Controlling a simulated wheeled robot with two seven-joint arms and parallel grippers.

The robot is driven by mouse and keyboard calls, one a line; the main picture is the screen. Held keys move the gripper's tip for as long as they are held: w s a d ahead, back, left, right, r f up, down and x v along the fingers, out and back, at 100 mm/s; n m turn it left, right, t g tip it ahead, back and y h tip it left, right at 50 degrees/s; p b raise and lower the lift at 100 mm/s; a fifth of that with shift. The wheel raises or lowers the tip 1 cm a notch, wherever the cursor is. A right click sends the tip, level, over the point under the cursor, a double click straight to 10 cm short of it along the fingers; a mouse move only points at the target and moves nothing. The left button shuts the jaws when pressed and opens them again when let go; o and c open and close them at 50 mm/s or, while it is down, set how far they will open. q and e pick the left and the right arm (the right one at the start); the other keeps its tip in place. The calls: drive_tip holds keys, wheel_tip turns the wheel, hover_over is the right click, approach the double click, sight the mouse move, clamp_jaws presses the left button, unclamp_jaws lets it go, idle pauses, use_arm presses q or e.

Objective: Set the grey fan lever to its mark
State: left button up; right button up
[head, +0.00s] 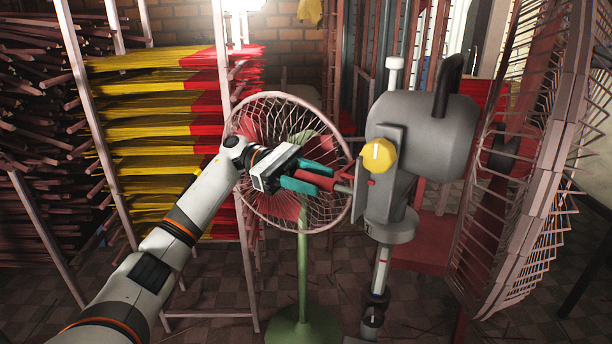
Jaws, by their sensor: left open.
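The grey fan (430,130) stands at the right, with a grey motor housing and a yellow knob (380,155) on its side. A lever (322,181) with a red grip sticks out to the left from a grey plate on the housing. A small red mark (371,183) shows on the housing beside this plate. My left gripper (318,177) has teal fingers pointing right toward the housing. It is open, with the red grip showing between its fingers; whether they touch it I cannot tell. My right gripper is out of view.
A second fan with a pink cage (262,118) and a green stand (303,260) is close behind my left gripper. A rack of yellow and red incense bundles (160,130) stands at the left. The grey fan's large cage (530,170) fills the right side.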

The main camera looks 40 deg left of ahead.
use_arm(q)
drive_tip(key=a, duration=1.2)
drive_tip(key=shift+s+b, duration=0.15)
drive_tip(key=shift+b, duration=0.15)
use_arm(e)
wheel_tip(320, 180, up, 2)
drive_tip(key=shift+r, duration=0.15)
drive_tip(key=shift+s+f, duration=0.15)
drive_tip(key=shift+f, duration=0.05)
